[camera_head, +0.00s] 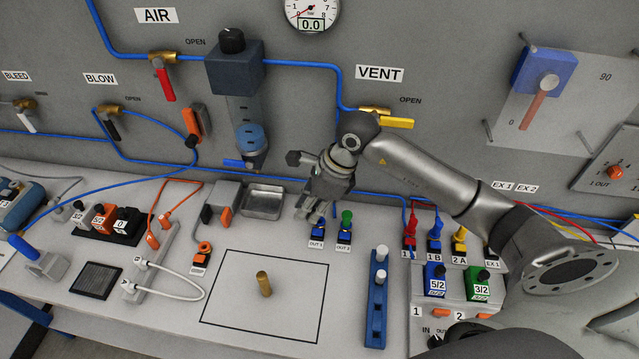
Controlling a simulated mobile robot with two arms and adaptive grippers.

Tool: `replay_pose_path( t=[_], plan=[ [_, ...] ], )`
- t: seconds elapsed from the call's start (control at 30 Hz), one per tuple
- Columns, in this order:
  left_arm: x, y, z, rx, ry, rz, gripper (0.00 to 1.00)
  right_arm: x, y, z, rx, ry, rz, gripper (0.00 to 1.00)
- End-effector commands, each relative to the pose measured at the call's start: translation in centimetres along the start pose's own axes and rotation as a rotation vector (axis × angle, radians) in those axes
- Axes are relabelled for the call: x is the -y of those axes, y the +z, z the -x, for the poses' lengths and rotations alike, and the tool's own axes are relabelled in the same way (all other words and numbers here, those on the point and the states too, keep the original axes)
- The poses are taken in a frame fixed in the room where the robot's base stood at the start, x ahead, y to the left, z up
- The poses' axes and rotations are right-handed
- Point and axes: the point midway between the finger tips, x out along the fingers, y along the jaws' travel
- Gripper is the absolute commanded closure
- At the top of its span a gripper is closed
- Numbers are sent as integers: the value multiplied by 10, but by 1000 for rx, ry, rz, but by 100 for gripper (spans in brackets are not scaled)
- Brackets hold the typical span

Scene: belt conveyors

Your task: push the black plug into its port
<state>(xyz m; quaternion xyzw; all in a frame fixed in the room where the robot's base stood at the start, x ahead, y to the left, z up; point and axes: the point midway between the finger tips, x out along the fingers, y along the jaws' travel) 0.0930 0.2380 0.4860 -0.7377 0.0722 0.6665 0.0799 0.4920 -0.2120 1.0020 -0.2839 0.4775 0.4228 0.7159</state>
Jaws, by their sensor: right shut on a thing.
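My right gripper (313,214) reaches down from the right over the blue port block labelled OUT 1 (317,236). Its fingers are shut on a plug right above that block. The fingers cover most of the plug, so I cannot make out its colour or how deep it sits. Next to it, the OUT 2 block (344,237) has a green plug (346,219) standing upright in it. No black plug shows clearly elsewhere. My left gripper is not in view.
A metal tray (263,200) lies left of my right gripper. A brass peg (264,284) stands in the outlined square. A blue rail (375,312) with white-topped pins is in front. Red, blue and yellow plugs stand in the valve station (455,318) at right. The panel rises close behind.

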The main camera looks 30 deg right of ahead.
Motion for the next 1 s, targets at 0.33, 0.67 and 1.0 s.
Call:
replay_pose_path(
  t=[0.33,0.67,1.0],
  plan=[
    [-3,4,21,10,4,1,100,32,-13,14,-1,-173,-423,100],
    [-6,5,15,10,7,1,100,36,-21,6,-2,-196,-482,100],
    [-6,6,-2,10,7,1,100,36,-32,-22,-2,-195,-481,100]
  ],
)
